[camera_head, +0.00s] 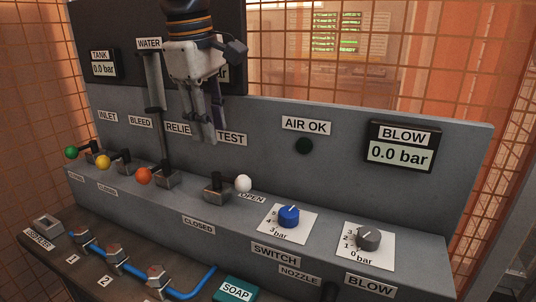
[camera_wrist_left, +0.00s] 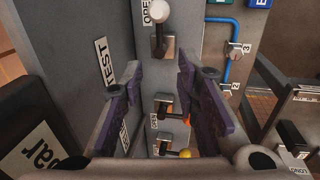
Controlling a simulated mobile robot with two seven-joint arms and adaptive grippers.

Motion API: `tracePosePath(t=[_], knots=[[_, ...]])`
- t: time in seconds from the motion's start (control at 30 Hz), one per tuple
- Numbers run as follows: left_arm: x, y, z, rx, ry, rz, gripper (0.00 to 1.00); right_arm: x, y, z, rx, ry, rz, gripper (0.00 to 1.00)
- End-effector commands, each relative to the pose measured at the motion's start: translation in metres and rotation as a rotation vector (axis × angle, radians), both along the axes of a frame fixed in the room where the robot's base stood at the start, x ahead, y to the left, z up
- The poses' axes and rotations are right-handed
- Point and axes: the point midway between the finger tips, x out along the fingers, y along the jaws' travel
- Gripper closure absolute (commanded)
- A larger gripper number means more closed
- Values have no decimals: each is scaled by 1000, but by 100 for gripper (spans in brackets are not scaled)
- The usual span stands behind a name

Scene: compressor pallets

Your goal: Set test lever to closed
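The test lever has a white ball knob (camera_head: 243,184) on a dark base (camera_head: 216,187), below the TEST label (camera_head: 232,139). Its knob lies to the right of the base, by the OPEN label (camera_head: 252,197). The CLOSED label (camera_head: 199,226) is at lower left. My left gripper (camera_head: 209,137) hangs above the lever in front of the panel, fingers down, apart from it. In the left wrist view its fingers (camera_wrist_left: 160,70) are spread with nothing between them, and the white knob (camera_wrist_left: 160,12) is at the top. My right gripper is not seen.
Green (camera_head: 70,152), yellow (camera_head: 102,162) and orange (camera_head: 143,176) knobs of other levers stand left of the test lever. A blue dial (camera_head: 288,216) and a grey dial (camera_head: 368,238) are to its right. The upright panel (camera_head: 340,165) rises behind.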

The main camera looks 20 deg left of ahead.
Motion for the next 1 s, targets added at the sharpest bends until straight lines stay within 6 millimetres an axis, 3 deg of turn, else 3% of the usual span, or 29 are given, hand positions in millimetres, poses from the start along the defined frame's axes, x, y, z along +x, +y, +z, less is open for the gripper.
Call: tracePosePath(t=[0.07,0.17,0.43,0.6,0.97,1.0], knots=[[-4,0,14,-6,-3,26,71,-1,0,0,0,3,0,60],[-4,0,6,-8,2,32,71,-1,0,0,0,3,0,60],[8,-2,-62,-8,6,30,71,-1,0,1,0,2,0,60],[15,-3,-91,-7,2,29,71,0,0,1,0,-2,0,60],[17,-4,-103,-7,0,28,71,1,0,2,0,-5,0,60],[17,-4,-103,-7,0,28,76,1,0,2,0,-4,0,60]])
